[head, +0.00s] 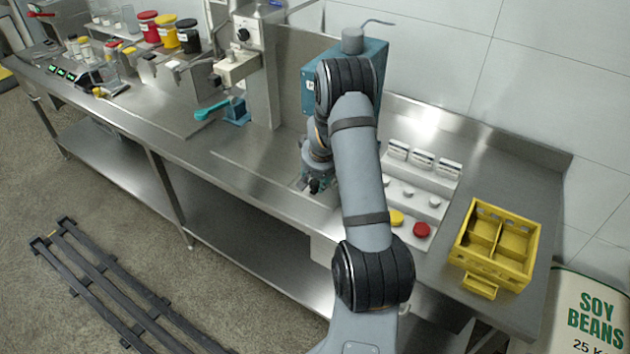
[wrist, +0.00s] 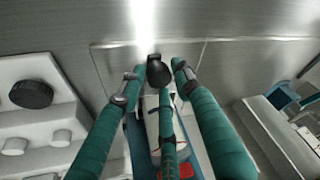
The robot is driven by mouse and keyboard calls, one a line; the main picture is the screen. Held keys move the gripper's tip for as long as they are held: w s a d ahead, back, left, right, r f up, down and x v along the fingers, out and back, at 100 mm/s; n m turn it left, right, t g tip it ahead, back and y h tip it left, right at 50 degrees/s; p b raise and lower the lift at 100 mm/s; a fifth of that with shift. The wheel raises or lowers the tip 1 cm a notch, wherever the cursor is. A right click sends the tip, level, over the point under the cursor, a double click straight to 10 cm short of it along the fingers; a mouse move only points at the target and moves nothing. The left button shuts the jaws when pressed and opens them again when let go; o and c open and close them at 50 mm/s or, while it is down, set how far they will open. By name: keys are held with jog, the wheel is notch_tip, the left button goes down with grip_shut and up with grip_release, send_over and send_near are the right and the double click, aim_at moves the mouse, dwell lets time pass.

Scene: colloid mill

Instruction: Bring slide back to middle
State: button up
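My gripper (head: 315,185) is low at the bench top, in front of the teal machine (head: 374,65); my arm hides part of that machine. In the wrist view my gripper (wrist: 155,76) shows teal fingers with grey joints, reaching toward a black rounded knob (wrist: 158,70). The fingertips lie on either side of this knob, and I cannot tell whether they touch it. A white and blue body (wrist: 152,120) with a red patch lies beneath, partly hidden by the fingers. I cannot make out for sure which part is the slide.
A white panel with a black button (wrist: 30,94) and white knobs is left in the wrist view. In the head view, a red button (head: 421,229), a yellow crate (head: 497,270) and a soy beans sack (head: 595,315) are right. A teal handle (head: 212,109) is left.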

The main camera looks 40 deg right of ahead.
grip_shut()
jog(key=shift+w+r, duration=0.1)
jog(key=shift+w, duration=0.1)
dwell(0.4)
